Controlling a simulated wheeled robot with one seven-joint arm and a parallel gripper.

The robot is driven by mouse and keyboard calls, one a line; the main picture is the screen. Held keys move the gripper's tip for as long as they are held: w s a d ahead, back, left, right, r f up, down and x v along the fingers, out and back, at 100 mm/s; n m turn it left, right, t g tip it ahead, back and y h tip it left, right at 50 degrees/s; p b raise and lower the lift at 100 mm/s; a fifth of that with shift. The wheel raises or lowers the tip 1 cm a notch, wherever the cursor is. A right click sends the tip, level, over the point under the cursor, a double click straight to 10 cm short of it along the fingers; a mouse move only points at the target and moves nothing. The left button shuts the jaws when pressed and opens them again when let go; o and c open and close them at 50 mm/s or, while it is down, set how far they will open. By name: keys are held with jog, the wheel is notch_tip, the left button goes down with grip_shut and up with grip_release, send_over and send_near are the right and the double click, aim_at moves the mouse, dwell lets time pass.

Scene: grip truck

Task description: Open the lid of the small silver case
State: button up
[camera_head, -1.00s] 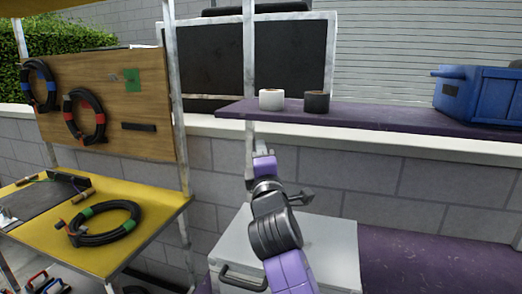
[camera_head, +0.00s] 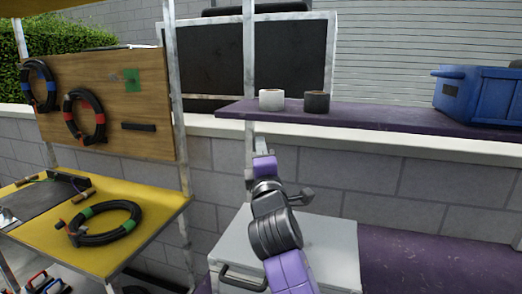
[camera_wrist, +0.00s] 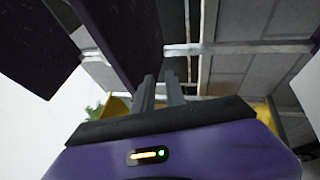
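The small silver case (camera_head: 325,250) sits at the bottom middle of the head view, with its lid flat and closed. A dark handle (camera_head: 243,281) is on its front. My arm passes in front of the case and hides part of its lid. My gripper (camera_head: 260,145) is raised above and behind the case, near the purple shelf, and touches nothing that I can see. In the wrist view, the two grey fingers (camera_wrist: 159,88) stand a little apart with a narrow, empty gap. The case cannot be made out in the wrist view.
A purple shelf (camera_head: 400,124) holds a white tape roll (camera_head: 271,100), a black tape roll (camera_head: 316,102) and a blue crate (camera_head: 480,97). A yellow table (camera_head: 120,250) with a coiled cable (camera_head: 105,222) stands left. The purple surface (camera_head: 430,265) right of the case is clear.

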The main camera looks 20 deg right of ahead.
jog(key=shift+s, duration=0.1)
jog(key=v, duration=0.7)
jog(key=shift+s+f+b, duration=0.15)
jog(key=shift+s+b, duration=0.15)
jog(key=shift+b, duration=0.1)
dwell(0.3)
